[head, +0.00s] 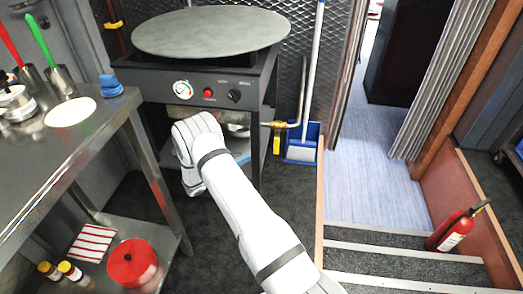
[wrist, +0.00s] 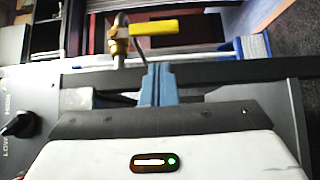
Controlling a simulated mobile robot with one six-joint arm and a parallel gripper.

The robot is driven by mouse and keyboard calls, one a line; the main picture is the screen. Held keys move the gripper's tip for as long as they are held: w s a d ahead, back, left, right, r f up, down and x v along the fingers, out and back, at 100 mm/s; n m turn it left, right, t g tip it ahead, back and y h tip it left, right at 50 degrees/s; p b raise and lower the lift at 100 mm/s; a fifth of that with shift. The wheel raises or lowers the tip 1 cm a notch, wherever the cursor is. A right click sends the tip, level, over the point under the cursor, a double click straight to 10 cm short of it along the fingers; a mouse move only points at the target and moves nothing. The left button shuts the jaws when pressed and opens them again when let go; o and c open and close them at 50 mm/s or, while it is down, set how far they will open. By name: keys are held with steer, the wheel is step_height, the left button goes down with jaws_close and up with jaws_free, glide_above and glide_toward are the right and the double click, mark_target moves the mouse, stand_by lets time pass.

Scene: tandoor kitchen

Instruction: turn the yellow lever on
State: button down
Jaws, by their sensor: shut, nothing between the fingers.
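The yellow lever (head: 277,144) hangs down from a brass valve (head: 281,125) at the right side of the griddle stand in the head view. In the wrist view the yellow lever (wrist: 155,28) points right from the brass valve (wrist: 119,42), roughly at a right angle to the valve body. My gripper (wrist: 158,80) has blue fingers that are shut and empty. In the wrist picture the fingertips lie just below the lever, with a visible gap in the picture; the depth between them is unclear.
The griddle stand (head: 210,94) has knobs on its front; a black knob (wrist: 18,124) shows in the wrist view. A blue dustpan (head: 302,142) stands right of the lever. A steel table (head: 80,140) is at left. Steps and a fire extinguisher (head: 456,228) are at right.

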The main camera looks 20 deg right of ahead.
steer(key=shift+d, duration=0.1)
steer(key=b, duration=0.2)
glide_toward(277, 142)
steer(key=w+d+f, duration=0.3)
steer(key=d, duration=0.2)
steer(key=shift+w+d+f, duration=0.25)
steer(key=shift+f, duration=0.1)
